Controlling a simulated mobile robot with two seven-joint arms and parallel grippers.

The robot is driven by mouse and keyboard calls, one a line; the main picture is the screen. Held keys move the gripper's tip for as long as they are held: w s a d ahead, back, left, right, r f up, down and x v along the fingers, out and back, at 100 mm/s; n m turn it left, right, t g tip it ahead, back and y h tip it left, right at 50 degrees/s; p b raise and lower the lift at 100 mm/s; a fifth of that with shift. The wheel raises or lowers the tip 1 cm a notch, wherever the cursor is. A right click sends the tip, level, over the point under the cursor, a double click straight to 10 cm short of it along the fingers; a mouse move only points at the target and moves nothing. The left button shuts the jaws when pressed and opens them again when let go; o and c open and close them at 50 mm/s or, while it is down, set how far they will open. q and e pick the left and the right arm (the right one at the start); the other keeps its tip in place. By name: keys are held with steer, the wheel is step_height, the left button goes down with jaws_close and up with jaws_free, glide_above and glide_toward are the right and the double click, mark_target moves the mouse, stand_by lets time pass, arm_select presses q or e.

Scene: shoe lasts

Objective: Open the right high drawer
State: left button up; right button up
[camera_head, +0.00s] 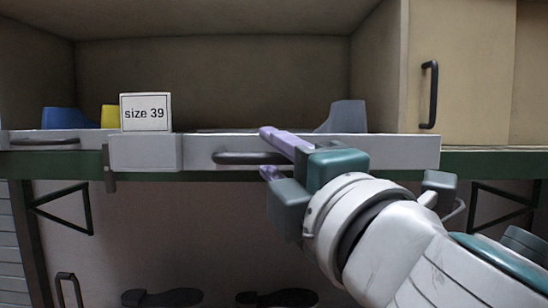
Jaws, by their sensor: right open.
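A pale grey drawer front (390,150) runs along the green shelf edge in the head view, with a dark bar handle (232,158) on it. My right gripper (269,153) has purple fingers and is open at the right end of this handle. One finger shows above the handle and the other below it; I cannot tell whether they touch it. The gripper hides part of the drawer front. My left gripper is not in view.
A "size 39" sign (145,112) stands at the drawer's left. Blue (65,118), yellow (110,117) and grey-blue (347,117) shapes show behind the fronts. Another handle (45,141) is at left. A cabinet door (465,75) stands at upper right. Dark soles (162,298) lie below.

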steer(key=b+v, duration=0.4)
steer(key=v, duration=0.6)
stand_by(0.3)
steer(key=s+d+f+m+g+h+p, duration=0.1)
steer(key=d+f+m+g+h+p, duration=0.35)
steer(key=d+f+m+h, duration=0.5)
steer(key=s+d+f+m+g+p, duration=0.1)
steer(key=s+f+m+g, duration=0.1)
steer(key=s, duration=0.4)
steer(key=s+d+f+m+g+y+p, duration=0.1)
steer(key=s+d+f+m+g+p, duration=0.1)
steer(key=s+m+g, duration=0.3)
steer(key=s+d+f+m+g+y+p, duration=0.1)
steer(key=s+f+m+g+p, duration=0.1)
steer(key=s+f+m+g, duration=0.1)
steer(key=shift+s+d+f+m, duration=0.2)
steer(key=shift+s+m, duration=0.1)
steer(key=shift+s, duration=0.35)
steer(key=shift+s+d+f+m, duration=0.1)
steer(key=shift+s+f+m, duration=0.2)
steer(key=shift+s, duration=0.35)
steer(key=shift+s+d+f+m, duration=0.15)
steer(key=shift+s+m, duration=0.2)
steer(key=shift+s, duration=0.25)
